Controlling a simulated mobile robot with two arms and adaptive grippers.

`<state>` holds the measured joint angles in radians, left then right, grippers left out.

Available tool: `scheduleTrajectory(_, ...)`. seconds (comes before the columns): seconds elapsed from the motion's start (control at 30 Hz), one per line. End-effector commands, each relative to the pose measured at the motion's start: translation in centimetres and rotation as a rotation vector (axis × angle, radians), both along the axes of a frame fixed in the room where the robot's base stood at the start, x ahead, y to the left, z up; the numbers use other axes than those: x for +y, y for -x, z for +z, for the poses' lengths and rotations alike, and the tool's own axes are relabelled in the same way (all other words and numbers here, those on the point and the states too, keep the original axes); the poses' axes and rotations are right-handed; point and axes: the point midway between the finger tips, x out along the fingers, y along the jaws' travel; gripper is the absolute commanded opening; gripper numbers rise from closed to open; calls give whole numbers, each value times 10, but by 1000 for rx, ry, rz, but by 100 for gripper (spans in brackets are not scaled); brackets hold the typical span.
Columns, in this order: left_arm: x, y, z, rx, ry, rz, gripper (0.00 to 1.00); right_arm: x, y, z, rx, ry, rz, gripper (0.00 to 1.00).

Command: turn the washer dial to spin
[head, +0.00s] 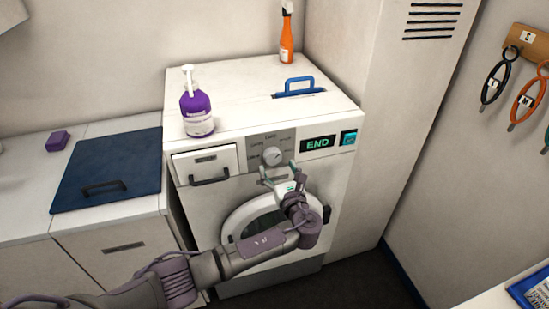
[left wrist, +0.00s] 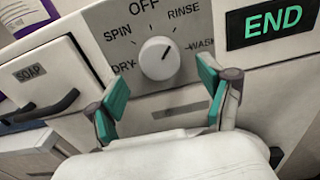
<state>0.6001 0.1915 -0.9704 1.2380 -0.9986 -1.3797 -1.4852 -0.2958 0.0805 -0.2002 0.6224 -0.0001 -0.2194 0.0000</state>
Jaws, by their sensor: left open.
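The washer (head: 215,240) is a white front-loader. Its round white dial (head: 272,156) sits on a grey panel. In the left wrist view the dial (left wrist: 158,58) is ringed by OFF, RINSE, WASH, DRY and SPIN (left wrist: 117,32), which is at its upper left. A thin dark mark on the dial seems to point up and right, toward the RINSE side. My left gripper (head: 279,174) is open just below and in front of the dial. In the left wrist view its green-tipped fingers (left wrist: 160,88) stand apart, empty, either side below the dial. My right gripper is not in view.
The display (head: 318,143) reads END, with a teal button (head: 349,138) beside it. The soap drawer (head: 205,163) is left of the dial. A purple pump bottle (head: 197,110), an orange spray bottle (head: 286,38) and a blue handle (head: 294,87) are on top.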

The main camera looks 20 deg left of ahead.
Motion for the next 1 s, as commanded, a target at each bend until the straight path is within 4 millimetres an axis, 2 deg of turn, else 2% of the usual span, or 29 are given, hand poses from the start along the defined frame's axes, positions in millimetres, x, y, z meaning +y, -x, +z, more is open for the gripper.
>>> scheduleTrajectory(0.1, 12, -17, 1, 1, -1, 1, 80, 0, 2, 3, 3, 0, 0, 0)
scheduleTrajectory(0.23, 19, -28, 0, 1, 1, 0, 80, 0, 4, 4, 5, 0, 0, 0)
scheduleTrajectory(0.63, 23, -34, -1, 1, 3, -1, 80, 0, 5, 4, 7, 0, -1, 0)
scheduleTrajectory(1.0, 22, -34, -1, 1, 2, -1, 20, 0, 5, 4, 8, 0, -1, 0)
